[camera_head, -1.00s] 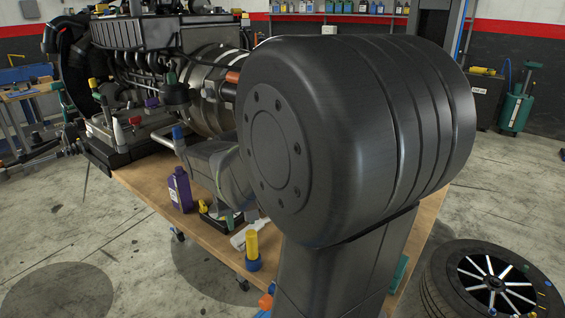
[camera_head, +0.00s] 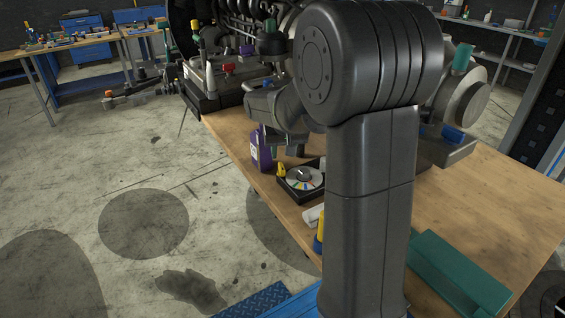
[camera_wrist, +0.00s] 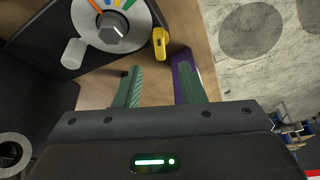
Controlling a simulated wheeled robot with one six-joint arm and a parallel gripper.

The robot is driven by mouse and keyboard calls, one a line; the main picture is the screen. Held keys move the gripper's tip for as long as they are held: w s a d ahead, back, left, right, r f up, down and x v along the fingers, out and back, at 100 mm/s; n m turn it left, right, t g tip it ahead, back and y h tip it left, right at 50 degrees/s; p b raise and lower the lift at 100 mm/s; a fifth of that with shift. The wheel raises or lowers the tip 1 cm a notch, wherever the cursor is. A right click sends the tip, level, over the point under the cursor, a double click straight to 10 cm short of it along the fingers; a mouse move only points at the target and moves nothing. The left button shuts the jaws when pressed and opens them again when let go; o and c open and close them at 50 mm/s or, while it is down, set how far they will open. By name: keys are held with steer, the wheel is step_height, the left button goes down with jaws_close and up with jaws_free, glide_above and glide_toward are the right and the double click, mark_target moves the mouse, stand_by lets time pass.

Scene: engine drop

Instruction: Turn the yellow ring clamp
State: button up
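A small yellow part (camera_wrist: 160,42), which looks like the yellow ring clamp, sits at the corner of a black box (camera_wrist: 67,15) with a multicoloured dial. It also shows in the head view (camera_head: 281,170). In the head view my arm partly hides the gripper and the box.
A purple bottle (camera_head: 262,150) stands beside the box, close to the right finger in the wrist view. The engine (camera_head: 225,75) stands behind. A yellow-and-blue item (camera_head: 320,228) is partly hidden by my arm. A green box (camera_head: 456,272) lies on the wooden table (camera_head: 500,205).

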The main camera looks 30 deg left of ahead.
mark_target(282, 166)
steer(key=x, duration=0.7)
steer(key=shift+c, duration=0.5)
jaws_close()
